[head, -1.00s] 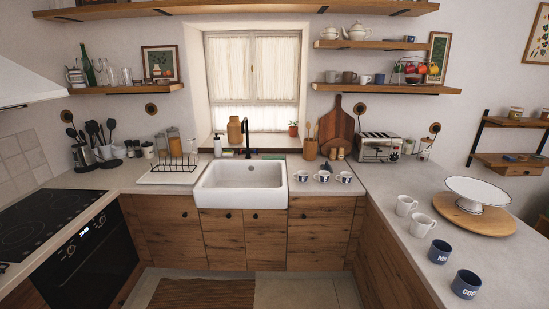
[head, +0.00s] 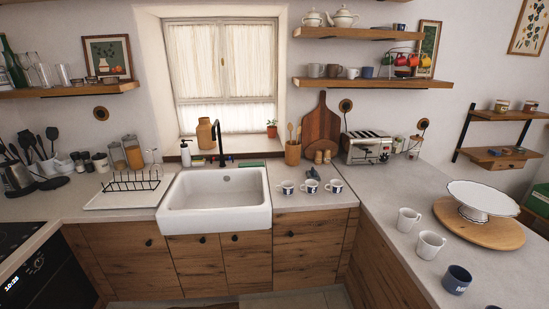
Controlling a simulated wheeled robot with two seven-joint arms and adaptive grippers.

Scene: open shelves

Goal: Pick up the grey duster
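I cannot make out a grey duster for certain. A few small items (head: 499,152) lie on the lower wooden shelf (head: 517,164) on the wall at the right; one looks greyish, but they are too small to tell apart. Neither of my grippers is in view.
A counter with a white sink (head: 215,201) runs along the back. The right counter (head: 393,190) carries a toaster (head: 367,147), white mugs (head: 430,244), a blue mug (head: 456,279) and a cake stand (head: 482,199). A little floor shows at the bottom.

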